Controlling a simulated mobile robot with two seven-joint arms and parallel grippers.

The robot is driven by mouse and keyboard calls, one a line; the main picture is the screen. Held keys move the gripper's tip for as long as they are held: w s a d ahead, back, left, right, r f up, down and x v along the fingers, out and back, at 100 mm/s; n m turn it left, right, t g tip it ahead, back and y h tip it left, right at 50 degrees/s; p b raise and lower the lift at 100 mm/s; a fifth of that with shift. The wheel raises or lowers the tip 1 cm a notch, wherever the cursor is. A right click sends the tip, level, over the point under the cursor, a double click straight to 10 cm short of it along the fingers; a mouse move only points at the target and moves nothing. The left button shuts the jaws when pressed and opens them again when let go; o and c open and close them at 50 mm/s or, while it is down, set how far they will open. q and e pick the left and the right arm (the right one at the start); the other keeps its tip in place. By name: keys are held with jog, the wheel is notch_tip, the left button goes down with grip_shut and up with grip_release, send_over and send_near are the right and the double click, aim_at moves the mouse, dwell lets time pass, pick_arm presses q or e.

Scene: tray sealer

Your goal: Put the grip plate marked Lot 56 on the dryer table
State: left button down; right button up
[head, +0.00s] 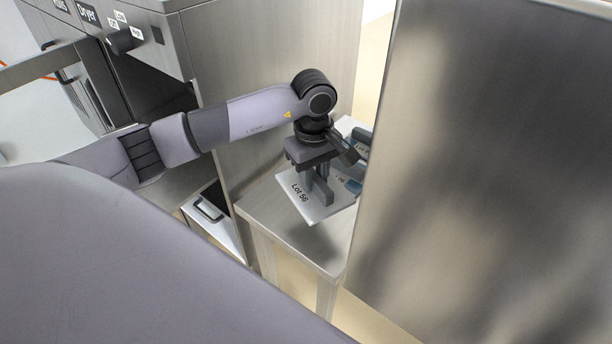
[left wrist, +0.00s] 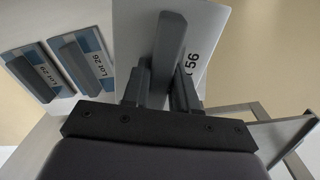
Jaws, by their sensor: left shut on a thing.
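The grip plate marked Lot 56 (head: 325,212) is a pale plate with a dark upright grip. My left gripper (head: 322,190) is shut on that grip. The plate appears to hang a little above a small steel table (head: 262,213), with a dark shadow below it. In the left wrist view the plate (left wrist: 212,30) shows between and beyond the fingers (left wrist: 160,88), its label partly hidden by a finger. The word "Dryer" is on the steel machine (head: 165,40) at the upper left. I cannot tell from the frames whether this table is the dryer table. My right gripper is not in view.
Two blue plates with dark grips, Lot 29 (left wrist: 32,75) and Lot 26 (left wrist: 88,65), lie beside the held plate. A large steel panel (head: 490,170) stands close on the right. A steel wall (head: 270,60) rises behind the arm. The table's near left corner is bare.

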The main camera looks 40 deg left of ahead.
pick_arm(q)
jog(key=a+f+n, duration=0.1)
jog(key=n, duration=0.1)
jog(key=a+f+n, duration=0.1)
jog(key=n, duration=0.1)
jog(key=shift+w+a+f, duration=0.2)
jog(key=shift+a+f, duration=0.15)
jog(key=shift+a, duration=0.05)
jog(key=shift+f+b, duration=0.7)
jog(key=shift+f, duration=0.3)
notch_tip(320, 180, down, 5)
jog(key=b, duration=0.3)
jog(key=shift+r, duration=0.15)
jog(key=shift+f+b, duration=0.2)
jog(key=shift+b, duration=0.2)
jog(key=shift+f, duration=0.1)
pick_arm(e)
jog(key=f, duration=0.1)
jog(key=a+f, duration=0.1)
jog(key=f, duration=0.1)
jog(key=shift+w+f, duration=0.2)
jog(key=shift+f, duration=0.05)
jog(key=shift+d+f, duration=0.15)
pick_arm(q)
jog(key=shift+f+b, duration=0.2)
jog(key=shift+b, duration=0.2)
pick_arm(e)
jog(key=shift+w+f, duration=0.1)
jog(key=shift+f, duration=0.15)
